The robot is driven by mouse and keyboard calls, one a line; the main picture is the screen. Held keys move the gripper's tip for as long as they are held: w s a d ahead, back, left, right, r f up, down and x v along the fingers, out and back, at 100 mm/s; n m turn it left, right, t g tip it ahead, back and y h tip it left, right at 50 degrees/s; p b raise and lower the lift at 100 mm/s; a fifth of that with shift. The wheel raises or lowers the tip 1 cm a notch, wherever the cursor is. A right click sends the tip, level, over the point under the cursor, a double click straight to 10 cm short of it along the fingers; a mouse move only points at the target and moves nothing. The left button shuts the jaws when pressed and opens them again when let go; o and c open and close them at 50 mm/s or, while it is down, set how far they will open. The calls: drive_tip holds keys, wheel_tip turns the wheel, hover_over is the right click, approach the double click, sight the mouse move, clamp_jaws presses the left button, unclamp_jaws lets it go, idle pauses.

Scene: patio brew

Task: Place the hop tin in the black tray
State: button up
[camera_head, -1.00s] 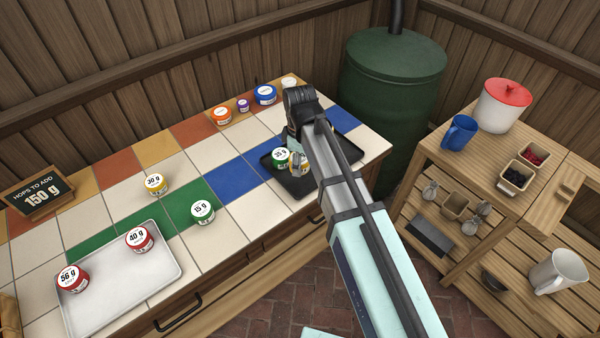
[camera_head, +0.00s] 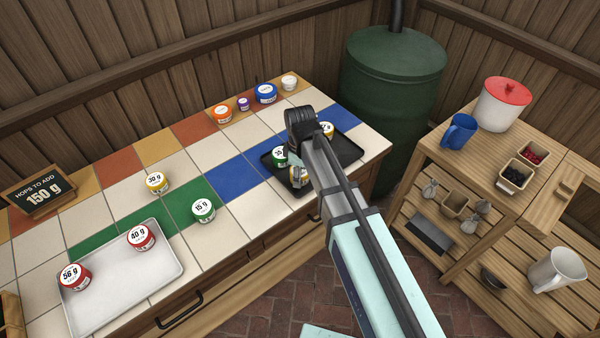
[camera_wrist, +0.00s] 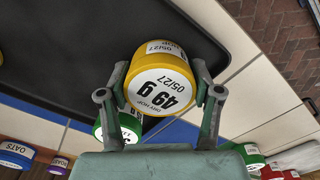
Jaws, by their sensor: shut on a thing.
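My gripper (camera_wrist: 161,93) is shut on a yellow hop tin (camera_wrist: 158,75) with a white lid marked 49 g. In the head view my gripper (camera_head: 301,176) and the held tin are partly covered by my arm, low at the black tray's (camera_head: 350,152) front-left part. In the wrist view the tin overlaps the tray (camera_wrist: 85,50) near its rim; I cannot tell whether it touches the tray. A green tin (camera_head: 279,157) stands in the tray, close beside the held one. Another yellow tin (camera_head: 327,128) is at the tray's back, partly hidden by my wrist.
A yellow 30 g tin (camera_head: 157,182) and a green 15 g tin (camera_head: 203,210) stand on the tiles. A pale tray (camera_head: 125,283) holds two red tins. Orange, purple, blue and white tins (camera_head: 289,83) line the counter's back. The tray's right part is clear.

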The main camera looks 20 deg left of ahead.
drive_tip(key=o, duration=1.1)
drive_tip(key=shift+f, duration=0.1)
drive_tip(key=shift+o, duration=0.2)
wheel_tip(320, 180, up, 12)
drive_tip(key=b, duration=0.1)
drive_tip(key=shift+r+b, duration=0.2)
drive_tip(key=shift+b, duration=0.1)
